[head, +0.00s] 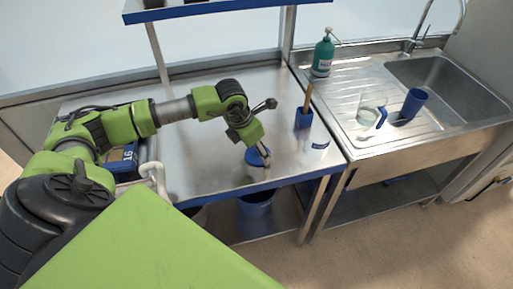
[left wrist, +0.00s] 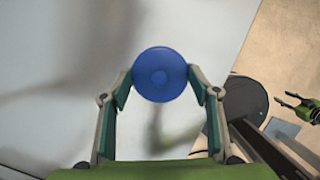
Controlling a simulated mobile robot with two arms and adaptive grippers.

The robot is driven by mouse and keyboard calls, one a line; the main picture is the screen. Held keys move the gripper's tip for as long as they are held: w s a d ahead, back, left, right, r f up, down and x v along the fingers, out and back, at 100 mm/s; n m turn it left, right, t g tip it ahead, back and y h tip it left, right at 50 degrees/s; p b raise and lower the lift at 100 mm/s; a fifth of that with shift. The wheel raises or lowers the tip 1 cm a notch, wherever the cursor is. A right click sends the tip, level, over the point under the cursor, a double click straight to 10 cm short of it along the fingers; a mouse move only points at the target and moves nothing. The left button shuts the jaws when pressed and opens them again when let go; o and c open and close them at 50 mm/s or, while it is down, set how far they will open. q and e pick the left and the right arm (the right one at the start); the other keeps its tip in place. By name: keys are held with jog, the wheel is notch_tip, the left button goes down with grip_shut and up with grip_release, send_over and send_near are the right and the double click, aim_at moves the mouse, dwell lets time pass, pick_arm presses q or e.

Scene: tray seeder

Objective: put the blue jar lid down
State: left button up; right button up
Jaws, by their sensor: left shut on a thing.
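The blue jar lid (left wrist: 160,74) is a round disc between the fingertips of my left gripper (left wrist: 160,82) in the left wrist view. The gripper is shut on the lid's two sides. In the head view the lid (head: 253,157) shows at the fingertips of my left gripper (head: 262,152), near the front edge of the metal table (head: 205,160). A pale shape shows under the lid, and I cannot tell whether it is a jar or a reflection. My right gripper (left wrist: 287,99) shows at the right of the left wrist view, its fingers apart and empty.
A blue holder (head: 304,119) with a wooden handle and a small white and blue item (head: 320,144) stand right of my left gripper. A green bottle (head: 323,56), a clear glass (head: 369,108) and a blue cup (head: 414,103) are by the sink. The table's middle is clear.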

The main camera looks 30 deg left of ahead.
pick_arm(q)
jog(key=shift+f, duration=0.1)
jog(key=o, duration=0.9)
jog(key=shift+c, duration=0.2)
pick_arm(e)
jog(key=shift+a+f, duration=0.15)
jog(key=shift+a, duration=0.1)
pick_arm(q)
jog(key=shift+r, duration=0.3)
jog(key=b+v, duration=0.3)
jog(key=v, duration=0.8)
jog(key=shift+s+r, duration=0.25)
jog(key=shift+r, duration=0.1)
pick_arm(e)
notch_tip(320, 180, down, 3)
jog(key=shift+r, duration=0.1)
